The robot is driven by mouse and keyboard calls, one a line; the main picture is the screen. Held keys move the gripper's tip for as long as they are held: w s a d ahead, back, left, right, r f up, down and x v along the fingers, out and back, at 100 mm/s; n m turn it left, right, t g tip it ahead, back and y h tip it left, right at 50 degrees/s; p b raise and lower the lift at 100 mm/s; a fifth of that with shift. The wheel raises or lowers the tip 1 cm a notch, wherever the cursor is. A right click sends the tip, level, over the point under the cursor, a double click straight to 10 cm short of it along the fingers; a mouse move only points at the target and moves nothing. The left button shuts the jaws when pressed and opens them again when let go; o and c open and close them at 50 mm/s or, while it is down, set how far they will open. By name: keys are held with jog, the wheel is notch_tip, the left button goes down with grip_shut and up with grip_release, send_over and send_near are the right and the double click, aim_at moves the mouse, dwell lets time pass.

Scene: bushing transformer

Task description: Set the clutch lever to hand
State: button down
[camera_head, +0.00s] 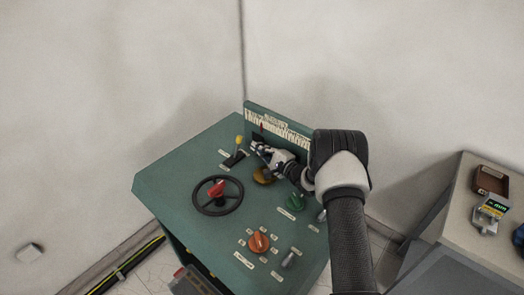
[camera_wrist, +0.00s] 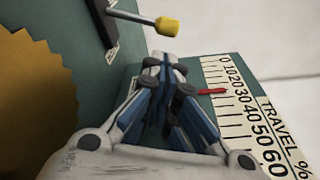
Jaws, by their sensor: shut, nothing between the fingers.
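A lever with a yellow knob (camera_head: 239,140) stands in a dark slot at the back of the green control panel (camera_head: 170,175). I take it to be the clutch lever; its labels are too small to read. In the wrist view the yellow knob (camera_wrist: 168,26) is at the top, on a grey rod leaning right from its slot. My gripper (camera_head: 258,147) is just right of the lever in the head view. In the wrist view my gripper (camera_wrist: 165,72) is shut and empty, with its tips below the knob and apart from it.
A travel scale (camera_wrist: 245,110) with a red pointer (camera_wrist: 211,91) lies right beside my fingers. A yellow-brown round part (camera_wrist: 35,85) is at left. The panel also carries a black handwheel (camera_head: 217,208), an orange knob (camera_head: 258,243) and a green knob (camera_head: 295,202). A side table (camera_head: 455,215) stands right.

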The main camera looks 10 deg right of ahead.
aim_at(241, 139)
jog(key=b+x, duration=0.1)
jog(key=x, duration=0.5)
jog(key=shift+w, duration=0.15)
jog(key=shift+s+a+r+n, duration=0.25)
jog(key=shift+a+r+n, duration=0.1)
jog(key=shift+n, duration=0.25)
jog(key=shift+s+a+r+n+b, duration=0.1)
jog(key=shift+a+r+n+b, duration=0.1)
jog(key=shift+n+b, duration=0.2)
jog(key=a+n, duration=0.1)
jog(key=s+r+n+t+b, duration=0.1)
jog(key=n, duration=0.1)
jog(key=shift+s+a+b, duration=0.15)
jog(key=shift+a+b, duration=0.15)
jog(key=shift+a, duration=0.1)
jog(key=n+b, duration=0.1)
jog(key=s+a+n+b, duration=0.1)
jog(key=shift+a+r+n, duration=0.2)
jog(key=shift+a+n, duration=0.05)
jog(key=shift+n, duration=0.05)
jog(key=n, duration=0.1)
jog(key=n+b, duration=0.1)
jog(key=shift+s+a+r+n+t+y, duration=0.1)
jog(key=shift+s+a+n+t+y, duration=0.2)
jog(key=shift+a+y, duration=0.1)
jog(key=shift+s+a+r+n+b, duration=0.1)
jog(key=shift+s+a+n+b, duration=0.3)
jog(key=shift+n+b, duration=0.35)
